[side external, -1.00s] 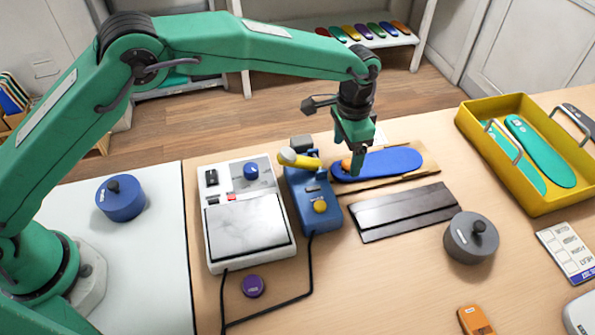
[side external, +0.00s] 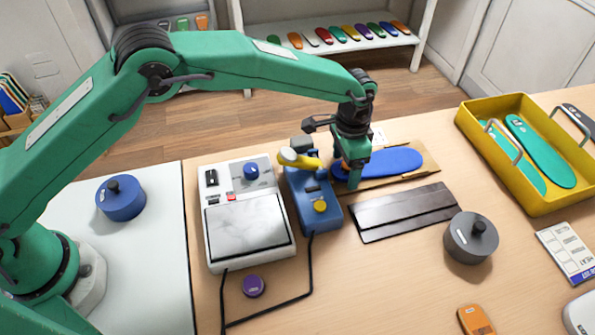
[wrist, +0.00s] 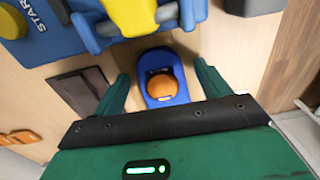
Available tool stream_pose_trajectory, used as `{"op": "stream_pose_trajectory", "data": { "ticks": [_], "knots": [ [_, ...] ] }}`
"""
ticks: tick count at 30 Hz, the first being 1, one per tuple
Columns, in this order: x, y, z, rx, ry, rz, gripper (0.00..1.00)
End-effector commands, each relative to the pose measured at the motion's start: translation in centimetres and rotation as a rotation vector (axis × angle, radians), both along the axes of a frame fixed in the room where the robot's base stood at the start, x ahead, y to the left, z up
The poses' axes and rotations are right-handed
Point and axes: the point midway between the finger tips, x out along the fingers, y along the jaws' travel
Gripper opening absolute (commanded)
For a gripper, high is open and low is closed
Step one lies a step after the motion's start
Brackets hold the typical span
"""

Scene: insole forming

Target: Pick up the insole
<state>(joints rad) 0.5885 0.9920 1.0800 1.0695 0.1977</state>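The blue insole (side external: 397,162) lies flat on a tan board (side external: 425,174) at the back middle of the table. My gripper (side external: 349,176) is low over the heel end in the side view. In the wrist view my gripper (wrist: 158,88) is open, one green finger on each side of the insole, with a gap on both sides. Whether the fingertips touch the board cannot be told.
A blue device with a yellow lever (side external: 300,159) stands close left of my gripper. Beside it is a white press box (side external: 247,225). A dark flat plate (side external: 404,212), a grey knobbed weight (side external: 470,238) and a yellow tray (side external: 487,145) with teal insoles lie to the right.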

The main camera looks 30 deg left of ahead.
Motion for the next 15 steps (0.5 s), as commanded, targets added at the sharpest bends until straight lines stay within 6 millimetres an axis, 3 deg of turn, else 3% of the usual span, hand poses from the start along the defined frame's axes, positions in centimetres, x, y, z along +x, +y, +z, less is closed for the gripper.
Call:
{"op": "stream_pose_trajectory", "data": {
  "ticks": [1, 6, 15],
  "knots": [
    [0.00, 0.00, 0.02, 0.000, 0.000, 0.000, 0.65],
    [0.01, -0.01, 0.02, 0.000, 0.000, 0.000, 0.31],
    [0.01, -0.01, 0.03, 0.000, 0.000, 0.000, 0.29]
  ]
}}
